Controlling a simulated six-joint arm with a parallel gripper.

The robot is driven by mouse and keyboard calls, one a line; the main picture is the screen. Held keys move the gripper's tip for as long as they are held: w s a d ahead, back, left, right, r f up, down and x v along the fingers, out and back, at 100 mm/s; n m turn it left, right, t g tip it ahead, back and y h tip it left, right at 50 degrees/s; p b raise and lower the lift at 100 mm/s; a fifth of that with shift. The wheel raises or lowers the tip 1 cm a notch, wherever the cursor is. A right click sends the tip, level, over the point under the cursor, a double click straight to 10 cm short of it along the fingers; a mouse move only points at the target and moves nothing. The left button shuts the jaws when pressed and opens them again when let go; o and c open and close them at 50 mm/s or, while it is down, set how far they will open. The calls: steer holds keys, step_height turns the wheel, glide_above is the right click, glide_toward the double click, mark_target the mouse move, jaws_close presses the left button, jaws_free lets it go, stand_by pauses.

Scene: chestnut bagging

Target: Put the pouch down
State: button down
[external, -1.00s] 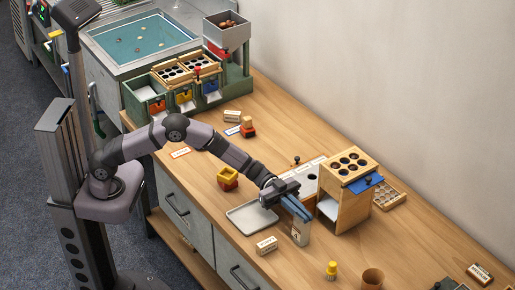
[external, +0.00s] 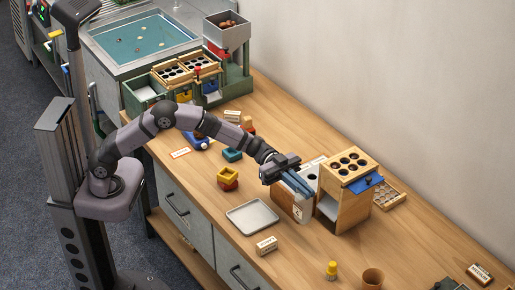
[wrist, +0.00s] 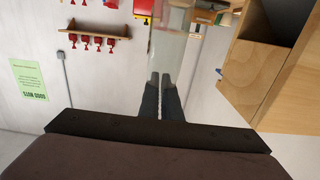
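The pouch is clear and thin with a small dark-marked label (external: 299,211). My gripper (external: 304,189) is shut on its top edge, and the pouch hangs below the fingers in front of the wooden stand. In the wrist view the two dark fingertips (wrist: 162,80) are close together, with the translucent pouch (wrist: 165,48) between and beyond them. I cannot tell whether its bottom touches the table or the stand. The pouch's contents are not clear.
A wooden stand with a holed top (external: 350,165) is right of my gripper. An empty metal tray (external: 252,217) lies at left-front. A small white block (external: 266,245), a yellow bottle (external: 331,270) and a brown cup (external: 372,278) stand forward. A yellow-red cup (external: 228,178) is left.

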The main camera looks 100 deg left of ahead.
steer(key=shift+r, duration=0.15)
steer(key=r, duration=0.5)
steer(key=shift+a+r, duration=0.1)
steer(key=shift+a, duration=0.25)
steer(key=s+a+n+t+y, duration=0.1)
steer(key=s+a+y, duration=0.1)
steer(key=s+a, duration=0.5)
steer(key=s+a+n+t+y+p, duration=0.1)
steer(key=s+a+n+t+y, duration=0.15)
steer(key=a, duration=0.75)
steer(key=s+a+n+y, duration=0.1)
steer(key=s+a, duration=0.5)
steer(key=a, duration=0.3)
step_height(320, 180, down, 12)
steer(key=shift+r, duration=0.25)
steer(key=shift+a+f+y, duration=0.1)
steer(key=shift+y, duration=0.15)
steer(key=shift+f+b, duration=0.35)
steer(key=shift+f, duration=1.4)
